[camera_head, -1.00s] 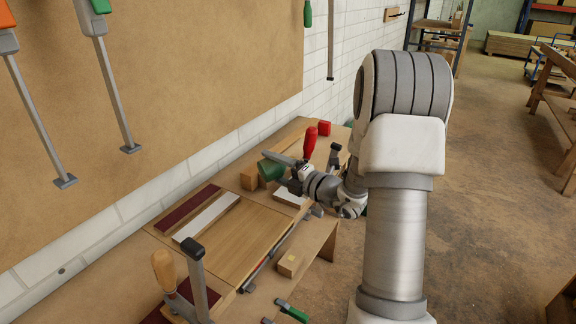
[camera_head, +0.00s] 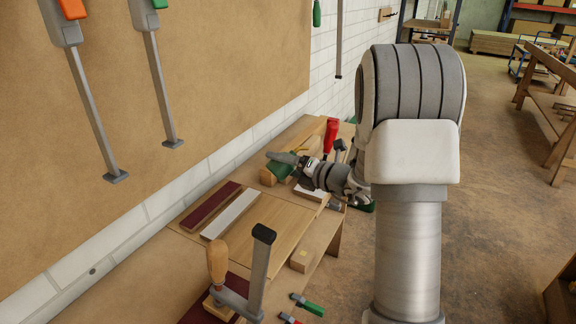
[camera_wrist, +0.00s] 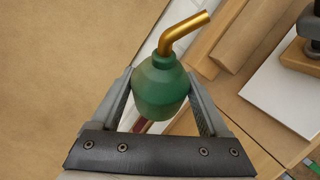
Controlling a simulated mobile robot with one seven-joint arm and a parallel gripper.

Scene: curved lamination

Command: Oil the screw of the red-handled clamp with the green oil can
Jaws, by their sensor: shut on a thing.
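The green oil can (camera_wrist: 162,88) has a bent brass spout (camera_wrist: 185,33). In the wrist view it sits between the two fingers of my gripper (camera_wrist: 160,95), which is shut on its body. The spout points up and to the right. In the head view my gripper (camera_head: 284,162) is over the far part of the bench, and the can is mostly hidden behind it. The red-handled clamp (camera_head: 330,135) stands just behind my gripper with its red handle upright; my arm hides its lower part, and I cannot make out its screw.
A clamp with a wooden handle (camera_head: 217,262) stands at the bench's near end. A green-handled clamp (camera_head: 307,305) lies at the front edge. A white strip (camera_head: 230,214) and a dark red strip (camera_head: 211,206) lie on the bench. Clamps hang on the left wall board (camera_head: 230,80).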

